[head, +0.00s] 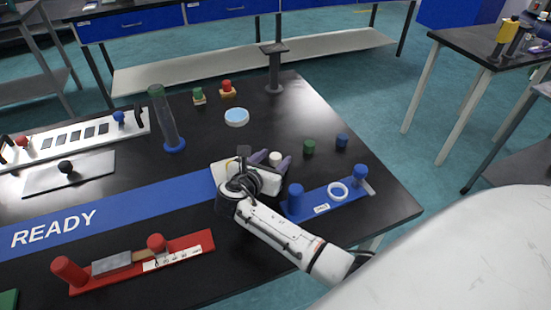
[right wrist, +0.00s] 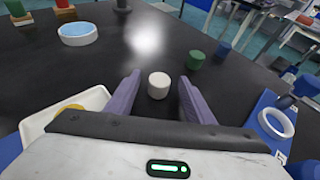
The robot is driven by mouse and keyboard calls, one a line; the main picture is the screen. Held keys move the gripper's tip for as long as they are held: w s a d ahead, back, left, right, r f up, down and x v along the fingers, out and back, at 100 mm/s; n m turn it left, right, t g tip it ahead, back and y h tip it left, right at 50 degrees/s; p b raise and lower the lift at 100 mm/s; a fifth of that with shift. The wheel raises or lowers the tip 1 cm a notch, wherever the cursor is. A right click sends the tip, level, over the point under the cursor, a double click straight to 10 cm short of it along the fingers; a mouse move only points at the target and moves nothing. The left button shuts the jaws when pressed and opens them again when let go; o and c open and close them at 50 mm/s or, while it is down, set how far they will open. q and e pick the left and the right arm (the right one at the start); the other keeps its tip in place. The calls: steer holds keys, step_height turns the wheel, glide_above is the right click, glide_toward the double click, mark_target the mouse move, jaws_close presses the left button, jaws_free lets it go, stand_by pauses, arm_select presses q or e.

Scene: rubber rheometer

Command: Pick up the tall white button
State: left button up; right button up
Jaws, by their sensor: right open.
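The white button (right wrist: 158,85) stands upright on the black table, a short pale cylinder. In the head view the white button (head: 275,158) shows between the purple fingers of my right gripper (head: 272,160). In the right wrist view the right gripper (right wrist: 155,95) is open, with one finger on each side of the white button and a gap on both sides. The button sits near the fingertips. My left gripper is in neither view.
A green button (head: 309,147) and a blue button (head: 342,141) stand to the right. A blue stand with a white ring (head: 338,190) lies at front right. A white tray (right wrist: 88,98) is left of the gripper. A round light-blue dish (head: 237,117) lies behind.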

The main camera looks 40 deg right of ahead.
steer(key=shift+x, duration=1.1)
steer(key=c, duration=1.1)
